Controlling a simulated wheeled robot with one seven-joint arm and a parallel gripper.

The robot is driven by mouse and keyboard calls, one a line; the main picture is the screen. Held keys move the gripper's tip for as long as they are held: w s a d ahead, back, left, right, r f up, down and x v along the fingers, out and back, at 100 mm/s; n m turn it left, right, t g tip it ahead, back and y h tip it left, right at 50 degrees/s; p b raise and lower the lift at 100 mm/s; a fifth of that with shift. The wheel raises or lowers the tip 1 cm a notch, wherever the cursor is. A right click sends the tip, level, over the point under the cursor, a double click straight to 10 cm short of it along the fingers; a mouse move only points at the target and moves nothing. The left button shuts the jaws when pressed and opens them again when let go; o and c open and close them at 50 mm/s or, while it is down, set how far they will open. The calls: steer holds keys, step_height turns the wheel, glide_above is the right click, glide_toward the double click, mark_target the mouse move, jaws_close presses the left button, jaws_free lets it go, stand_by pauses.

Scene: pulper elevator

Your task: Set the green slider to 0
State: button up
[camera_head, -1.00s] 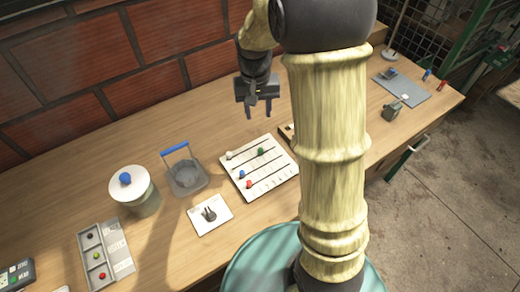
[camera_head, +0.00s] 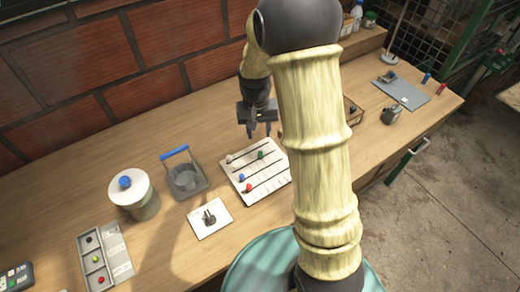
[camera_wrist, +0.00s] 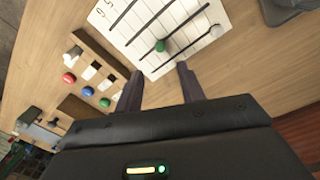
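The white slider board (camera_head: 269,179) lies on the bench, with dark slots. The green slider (camera_head: 261,155) is a round knob on one slot, partway along it. White, blue and red knobs are on the other slots. My gripper (camera_head: 259,133) is open and empty, pointing down above the board's back edge. In the wrist view the green slider (camera_wrist: 160,45) shows just beyond the gap between the fingertips (camera_wrist: 159,70), not touched. The white knob (camera_wrist: 216,31) is to its right. Scale marks run along the board, too small to read surely.
The brick wall (camera_head: 110,60) is behind.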

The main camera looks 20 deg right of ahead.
mark_target(260, 153)
steer(key=f, duration=0.9)
steer(key=shift+d+f, duration=0.2)
steer(key=shift+f, duration=0.2)
jaws_close()
